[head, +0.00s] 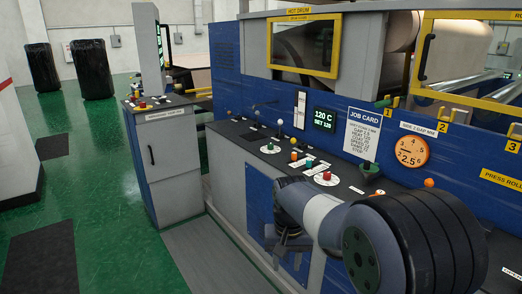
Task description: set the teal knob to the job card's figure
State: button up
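The job card (363,134) is a white sheet on the blue machine front. Its title is clear; its small lines of figures are too fine to read surely. A dark green, teal-like knob (371,169) stands on the black console ledge below the card, with part of its base hidden. I cannot tell its setting or whether it is the teal knob. My gripper (287,243) seems to be the dark shape under the grey arm end, low in front of the console. Its fingers are too unclear to tell open from shut, and it is apart from the knob.
An orange gauge (409,151) shows 2.5. A grey cabinet (174,165) stands left. Green floor (105,190) lies open farther left.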

aim_at(308, 165)
jog(key=i+j+u, duration=0.2)
jog(key=i+u, duration=0.2)
jog(key=i, duration=0.35)
jog(key=i+u, duration=0.45)
jog(key=i, duration=0.35)
jog(key=i+z, duration=0.25)
jog(key=z, duration=0.15)
jog(key=i+z, duration=0.3)
jog(key=z, duration=0.15)
jog(key=i+j+z, duration=0.1)
jog(key=i+z, duration=0.15)
jog(key=z, duration=0.15)
jog(key=i+z, duration=0.25)
jog(key=z, duration=0.25)
jog(key=i+z, duration=0.25)
jog(key=z, duration=0.2)
